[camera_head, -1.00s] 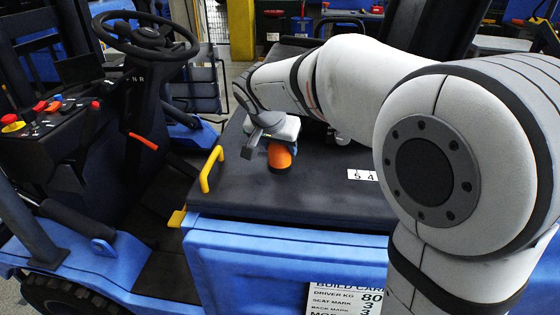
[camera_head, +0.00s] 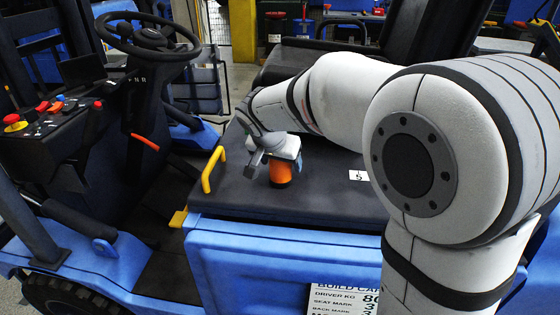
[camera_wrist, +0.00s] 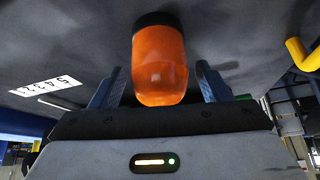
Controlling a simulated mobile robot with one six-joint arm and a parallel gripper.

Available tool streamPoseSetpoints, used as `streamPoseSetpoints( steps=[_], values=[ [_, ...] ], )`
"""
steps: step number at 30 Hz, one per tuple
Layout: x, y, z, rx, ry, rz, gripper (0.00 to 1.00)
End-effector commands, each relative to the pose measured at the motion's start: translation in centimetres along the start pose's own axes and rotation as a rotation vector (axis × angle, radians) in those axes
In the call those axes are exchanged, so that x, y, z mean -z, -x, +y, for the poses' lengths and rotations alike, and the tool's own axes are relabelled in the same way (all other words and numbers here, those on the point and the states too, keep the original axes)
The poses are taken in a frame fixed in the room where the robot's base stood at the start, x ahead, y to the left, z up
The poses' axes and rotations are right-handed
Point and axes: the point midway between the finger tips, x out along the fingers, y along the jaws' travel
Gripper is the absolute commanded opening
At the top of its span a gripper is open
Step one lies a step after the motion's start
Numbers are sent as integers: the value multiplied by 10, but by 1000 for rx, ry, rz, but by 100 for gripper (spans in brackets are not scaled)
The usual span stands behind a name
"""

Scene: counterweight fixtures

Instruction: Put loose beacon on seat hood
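The loose beacon, an orange cylinder with a black base, shows at the end of my gripper in the head view (camera_head: 281,172) and in the wrist view (camera_wrist: 160,65). It looks upright, base against the dark seat hood (camera_head: 325,190). My gripper (camera_head: 273,168) is low over the hood with one finger on each side of the beacon. In the wrist view my gripper (camera_wrist: 163,88) is open, with a clear gap between the beacon and the right finger.
A yellow handle (camera_head: 212,170) stands at the hood's left edge. A white number label (camera_head: 359,175) lies on the hood to the right. The steering wheel (camera_head: 146,35) and lever console (camera_head: 50,115) are at left. The black seat (camera_head: 315,57) is behind. The hood's front middle is clear.

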Motion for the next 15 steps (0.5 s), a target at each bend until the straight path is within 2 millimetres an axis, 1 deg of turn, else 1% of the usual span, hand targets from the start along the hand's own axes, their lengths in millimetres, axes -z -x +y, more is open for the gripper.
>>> streamPoseSetpoints(
  steps=[6,10,13,15],
  values=[
    [0,0,0,0,1,0,71],
    [2,6,-1,2,1,1,71],
    [1,21,-1,4,1,3,71],
    [1,36,-1,5,2,4,71]
  ],
)
